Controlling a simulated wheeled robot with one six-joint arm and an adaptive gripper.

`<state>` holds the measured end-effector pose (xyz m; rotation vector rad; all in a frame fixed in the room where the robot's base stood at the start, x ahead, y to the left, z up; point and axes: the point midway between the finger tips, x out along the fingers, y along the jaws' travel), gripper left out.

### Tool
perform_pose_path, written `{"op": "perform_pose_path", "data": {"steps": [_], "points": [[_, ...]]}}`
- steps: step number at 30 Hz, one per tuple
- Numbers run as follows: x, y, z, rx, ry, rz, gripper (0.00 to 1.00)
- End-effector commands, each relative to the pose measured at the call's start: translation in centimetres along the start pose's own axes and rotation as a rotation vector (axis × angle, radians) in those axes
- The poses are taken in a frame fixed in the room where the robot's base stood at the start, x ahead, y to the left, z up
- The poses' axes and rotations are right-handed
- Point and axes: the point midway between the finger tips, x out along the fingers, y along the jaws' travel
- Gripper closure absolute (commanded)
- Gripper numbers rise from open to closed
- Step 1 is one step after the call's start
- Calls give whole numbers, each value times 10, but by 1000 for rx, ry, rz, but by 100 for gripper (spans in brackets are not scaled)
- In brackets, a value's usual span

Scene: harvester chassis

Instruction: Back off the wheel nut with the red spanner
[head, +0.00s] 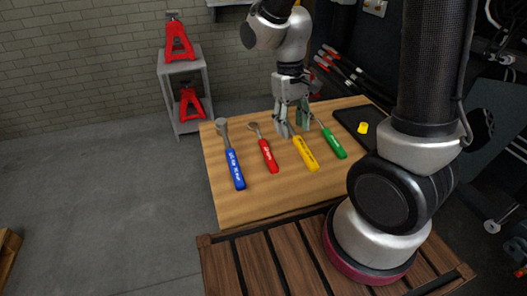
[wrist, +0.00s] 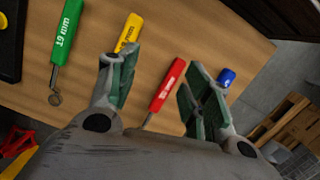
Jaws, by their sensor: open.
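The red spanner (head: 268,155) lies on the wooden table top, second from the left, its head away from my base. It also shows in the wrist view (wrist: 168,84), where it runs through the gap between my fingers, lower down. My gripper (head: 291,126) is open and empty, pointing down. In the head view it overlaps the head end of the yellow spanner (head: 305,154); its exact height is hard to tell. In the wrist view my gripper (wrist: 160,88) has its fingers spread apart. I do not make out the wheel nut in either view.
A blue spanner (head: 235,168) lies left of the red one, a green spanner (head: 332,142) at the right. A black tray (head: 347,118) holds a yellow piece (head: 363,127). Red jack stands (head: 179,42) sit on a grey shelf (head: 199,75) behind. The table's front is clear.

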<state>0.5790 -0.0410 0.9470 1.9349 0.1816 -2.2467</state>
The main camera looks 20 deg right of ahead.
Motion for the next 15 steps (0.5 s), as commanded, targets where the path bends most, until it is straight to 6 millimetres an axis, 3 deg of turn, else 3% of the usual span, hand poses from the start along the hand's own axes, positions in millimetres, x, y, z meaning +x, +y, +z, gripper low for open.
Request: {"op": "perform_pose_path", "data": {"steps": [1, 5, 9, 15], "points": [[17, -8, -13, 6, -17, 6, 51], [46, -21, -47, 59, 3, 6, 51], [42, -28, -89, 172, 132, -28, 51], [60, -28, -94, 210, 146, -34, 51]]}}
